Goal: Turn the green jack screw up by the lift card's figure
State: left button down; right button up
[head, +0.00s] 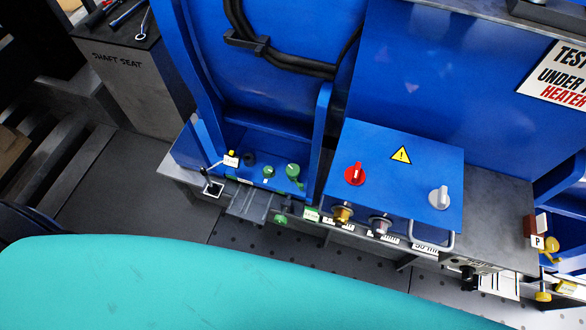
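Several green parts show at the foot of the blue machine frame in the head view. A larger green knob (293,171) and a smaller green one (268,171) stand on the ledge. Another green part (282,218) sits lower, at the ledge's front edge. I cannot tell which is the jack screw. A small white card (231,160) stands left of them, and a small pale green label (311,214) is on the front edge. Their print is too small to read, so I cannot tell which is the lift card. Neither gripper is in view.
A blue box (405,155) with red and grey knobs stands right of the green parts. Brass (342,214) and silver knobs are along its front. A teal rounded surface (180,285) fills the lower foreground. A "SHAFT SEAT" stand (130,75) is upper left.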

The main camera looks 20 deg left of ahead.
aim_at(292, 170)
jog(key=k+j, duration=0.1)
jog(key=k, duration=0.7)
jog(key=k+j, duration=0.1)
jog(key=k, duration=0.7)
